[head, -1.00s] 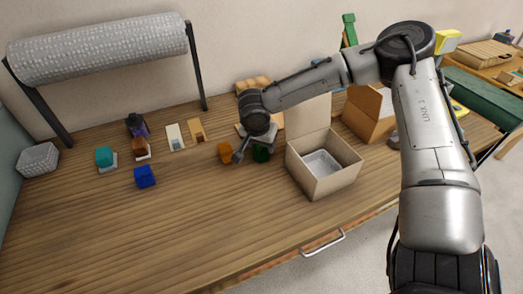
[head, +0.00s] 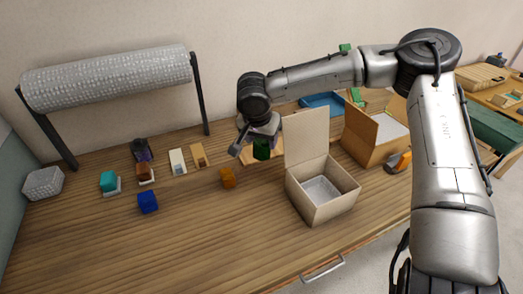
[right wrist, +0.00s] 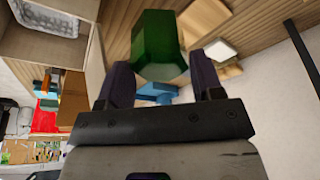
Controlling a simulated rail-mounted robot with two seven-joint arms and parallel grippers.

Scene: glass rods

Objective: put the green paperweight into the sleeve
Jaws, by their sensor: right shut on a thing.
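The green paperweight (head: 261,150) is a dark green block held above the table, left of the open cardboard box (head: 310,206). My right gripper (head: 254,143) is shut on it, and in the right wrist view the block (right wrist: 158,45) sits between the two dark fingers. A pale grey, bubble-textured open liner (head: 320,188) lies inside the box and looks like a sleeve. A similar closed grey bubble-textured packet (head: 43,183) lies at the far left. I cannot tell for sure which is the sleeve. My left gripper is out of view.
An orange block (head: 227,177) stands below and left of the held block. A blue block (head: 148,203), a teal block (head: 107,181) and other small items stand to the left. The box's raised flap (head: 306,135) is close on the right. A second box (head: 372,145) stands behind.

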